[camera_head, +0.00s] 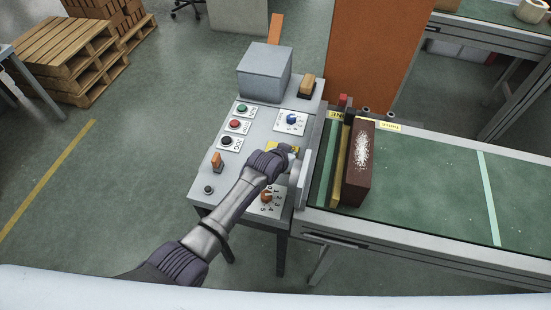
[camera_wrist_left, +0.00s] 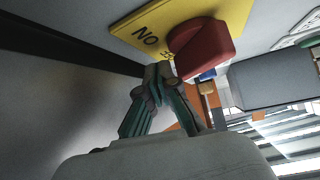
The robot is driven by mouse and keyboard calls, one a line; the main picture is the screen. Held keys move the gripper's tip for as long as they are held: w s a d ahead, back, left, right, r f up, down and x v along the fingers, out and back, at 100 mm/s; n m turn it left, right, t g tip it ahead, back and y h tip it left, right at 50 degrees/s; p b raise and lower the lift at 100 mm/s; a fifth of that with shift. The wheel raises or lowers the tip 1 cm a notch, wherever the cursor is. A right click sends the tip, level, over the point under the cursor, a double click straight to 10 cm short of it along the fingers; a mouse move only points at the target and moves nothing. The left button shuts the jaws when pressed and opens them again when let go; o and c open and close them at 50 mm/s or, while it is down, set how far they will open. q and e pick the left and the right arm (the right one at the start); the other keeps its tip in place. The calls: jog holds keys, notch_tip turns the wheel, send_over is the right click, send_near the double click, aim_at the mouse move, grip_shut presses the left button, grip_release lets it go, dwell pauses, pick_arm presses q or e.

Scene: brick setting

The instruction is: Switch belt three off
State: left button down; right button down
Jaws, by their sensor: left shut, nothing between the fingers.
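The grey control panel (camera_head: 215,165) stands at the left end of the conveyor. It carries a green button (camera_head: 242,108), a red button (camera_head: 235,124), a black button (camera_head: 227,141), a blue knob (camera_head: 292,119) and an orange dial (camera_head: 266,197) with numbers around it. My left gripper (camera_head: 287,150) is over the panel's right side, partly covering a yellow plate. In the left wrist view the shut, empty fingers (camera_wrist_left: 160,72) are close beside a red knob (camera_wrist_left: 203,45) on that yellow plate (camera_wrist_left: 150,28); I cannot tell whether they touch. No control readable as belt three shows.
The green conveyor (camera_head: 430,190) at right carries a dark brown block (camera_head: 358,165) with white grains. An orange panel (camera_head: 378,50) stands behind.

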pick_arm(q)
jog(key=v, duration=1.1)
jog(key=shift+s+a, duration=0.1)
jog(key=shift+s, duration=0.05)
jog(key=s+a+n+g+y, duration=0.1)
jog(key=s+a+g, duration=0.1)
jog(key=s+a, duration=0.55)
jog(key=s+a+r+n+g+y, duration=0.15)
jog(key=s+a, duration=0.35)
jog(key=s, duration=0.6)
jog(key=s+a+n+g+y, duration=0.1)
jog(key=s+a+g, duration=0.1)
jog(key=s+a, duration=0.55)
notch_tip(320, 180, down, 28)
jog(key=s+d+b, duration=0.1)
jog(key=s+b, duration=0.1)
jog(key=s, duration=0.1)
jog(key=s+a+f+g+b, duration=0.2)
jog(key=s+f, duration=1.5)
jog(key=f, duration=0.1)
jog(key=shift+a+f+m+y, duration=0.3)
jog(key=shift+m+y, duration=0.05)
